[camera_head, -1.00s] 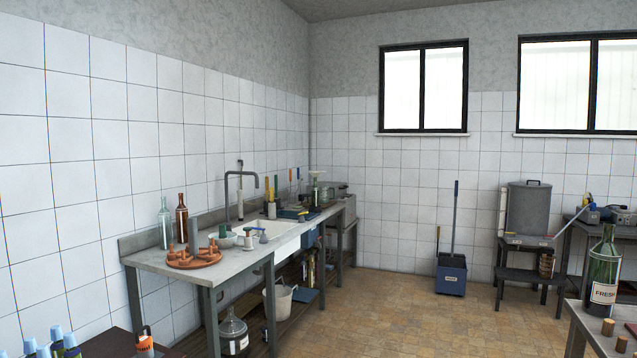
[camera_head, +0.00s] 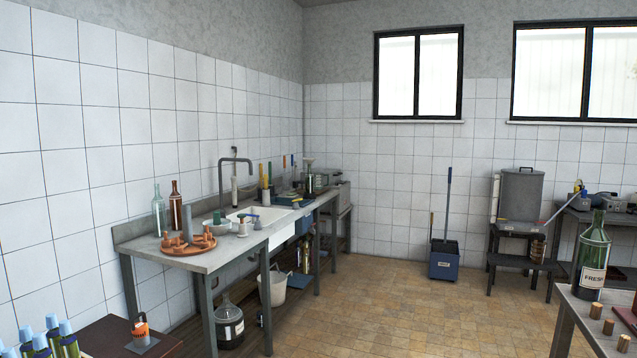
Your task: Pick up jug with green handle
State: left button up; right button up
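I cannot make out a jug with a green handle in the head view. A white bucket (camera_head: 272,288) stands under the sink counter, and no green handle can be made out on it. A glass demijohn (camera_head: 229,324) with dark contents and a pale label stands on the low shelf under the counter's near end. Neither of my grippers is in view.
The sink counter (camera_head: 205,262) runs along the left wall, with bottles and a round terracotta-coloured tray (camera_head: 188,249) on it. A blue mop bucket (camera_head: 444,261) stands by the back wall. A green bottle (camera_head: 592,262) stands on the right table. The tiled floor (camera_head: 400,310) between is clear.

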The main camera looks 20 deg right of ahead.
aim_at(318, 178)
jog(key=i+l+z, duration=0.3)
jog(key=i, duration=0.15)
jog(key=i+l+z, duration=0.1)
jog(key=i+z, duration=0.5)
jog(key=i, duration=4.4)
